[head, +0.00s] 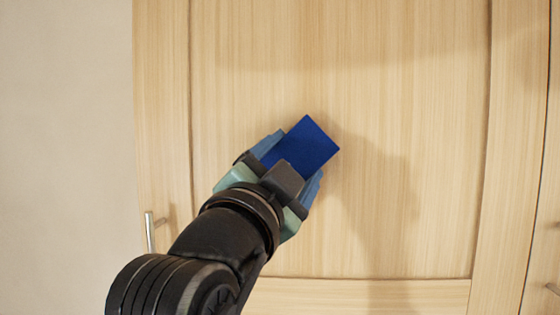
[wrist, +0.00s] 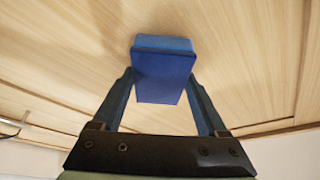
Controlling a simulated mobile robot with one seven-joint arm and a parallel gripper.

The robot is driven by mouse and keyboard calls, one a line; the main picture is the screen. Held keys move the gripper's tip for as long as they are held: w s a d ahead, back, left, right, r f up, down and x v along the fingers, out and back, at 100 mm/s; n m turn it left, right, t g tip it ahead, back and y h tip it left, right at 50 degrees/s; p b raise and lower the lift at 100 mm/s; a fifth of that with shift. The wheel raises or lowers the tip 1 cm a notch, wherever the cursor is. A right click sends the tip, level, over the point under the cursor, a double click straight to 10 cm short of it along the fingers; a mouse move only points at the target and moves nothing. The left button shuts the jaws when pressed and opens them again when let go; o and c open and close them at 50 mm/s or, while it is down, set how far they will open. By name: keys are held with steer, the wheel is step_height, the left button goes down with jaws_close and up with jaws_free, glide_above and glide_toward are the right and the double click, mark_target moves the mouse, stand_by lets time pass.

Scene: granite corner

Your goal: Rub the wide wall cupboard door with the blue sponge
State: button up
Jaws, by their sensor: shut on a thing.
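My gripper (head: 287,160) is shut on the blue sponge (head: 308,146), which sticks out past the fingertips. The sponge also shows in the wrist view (wrist: 163,66), between the two fingers (wrist: 163,92). The wide wall cupboard door (head: 400,120) is light wood with a recessed panel and fills most of the head view. The sponge is in front of the middle of this panel, with its far end close to the wood. I cannot tell for sure whether it touches. The door also fills the background of the wrist view (wrist: 240,50).
A metal bar handle (head: 149,232) stands out at the door's lower left. A plain pale wall (head: 65,130) lies to the left. The panel around the sponge is clear.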

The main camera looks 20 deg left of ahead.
mark_target(267, 160)
steer(key=shift+w+d, duration=0.3)
steer(key=shift+d, duration=0.8)
steer(key=shift+w+d, duration=0.35)
steer(key=shift+d, duration=0.7)
steer(key=shift+w+d, duration=0.3)
steer(key=shift+d, duration=0.8)
steer(key=shift+s+a+b, duration=0.2)
steer(key=shift+s+a, duration=0.25)
steer(key=shift+a, duration=1.2)
steer(key=shift+s+a+b, duration=0.2)
steer(key=shift+s+a, duration=0.3)
steer(key=shift+a, duration=1.15)
steer(key=shift+s+a+b, duration=0.2)
steer(key=shift+s+a, duration=0.25)
steer(key=shift+a, duration=1.2)
steer(key=s+d, duration=0.1)
steer(key=s, duration=0.4)
steer(key=shift+s+d+b, duration=0.35)
steer(key=shift+s+d, duration=0.05)
steer(key=s, duration=0.2)
steer(key=shift+s+d, duration=0.4)
